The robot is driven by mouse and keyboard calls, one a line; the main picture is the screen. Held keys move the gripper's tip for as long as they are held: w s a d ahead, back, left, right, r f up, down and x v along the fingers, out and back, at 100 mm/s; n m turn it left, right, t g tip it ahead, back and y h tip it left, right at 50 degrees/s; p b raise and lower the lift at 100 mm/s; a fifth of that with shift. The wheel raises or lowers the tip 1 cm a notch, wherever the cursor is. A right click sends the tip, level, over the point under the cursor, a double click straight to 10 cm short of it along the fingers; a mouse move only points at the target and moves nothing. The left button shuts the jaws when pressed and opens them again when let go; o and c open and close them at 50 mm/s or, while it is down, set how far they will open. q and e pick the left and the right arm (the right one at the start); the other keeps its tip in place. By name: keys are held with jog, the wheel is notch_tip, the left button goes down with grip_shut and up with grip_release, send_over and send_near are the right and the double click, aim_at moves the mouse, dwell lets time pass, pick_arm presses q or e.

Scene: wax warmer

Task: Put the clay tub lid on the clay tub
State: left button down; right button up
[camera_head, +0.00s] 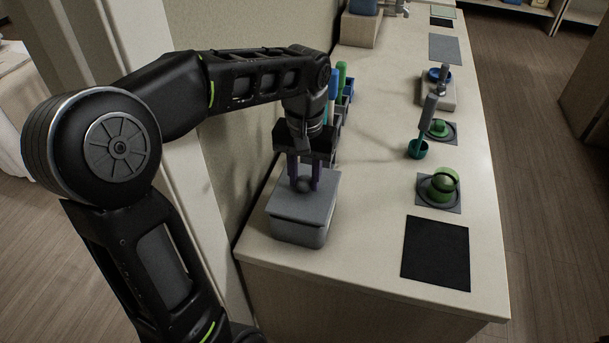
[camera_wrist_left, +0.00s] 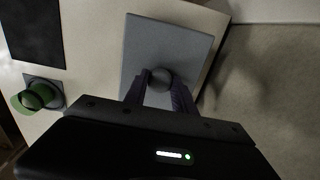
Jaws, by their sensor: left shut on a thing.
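The clay tub (camera_head: 299,233) is a grey box at the near left end of the counter. The grey square clay tub lid (camera_head: 322,201) is over its top, with a round knob in its middle. I cannot tell whether the lid rests fully on the rim. My left gripper (camera_head: 304,184) points down from above and is shut on the lid's knob. In the left wrist view, the lid (camera_wrist_left: 165,38) and the knob (camera_wrist_left: 160,77) show between the fingers (camera_wrist_left: 160,88), and the lid hides the tub. My right gripper is not in view.
A black mat (camera_head: 436,253) lies right of the tub. Green pots (camera_head: 440,187) on dark pads and a teal ladle-like cup (camera_head: 418,149) stand along the counter's right side. Blue and green bottles (camera_head: 342,75) stand behind my gripper by the wall. The counter between is clear.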

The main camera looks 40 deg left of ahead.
pick_arm(q)
jog(key=shift+f+b, duration=0.45)
jog(key=shift+f, duration=0.15)
dwell(0.4)
jog(key=c, duration=0.9)
grip_release()
jog(key=shift+c, duration=0.2)
jog(key=shift+r+p, duration=3.25)
jog(key=shift+r, duration=0.8)
jog(key=shift+f, duration=0.1)
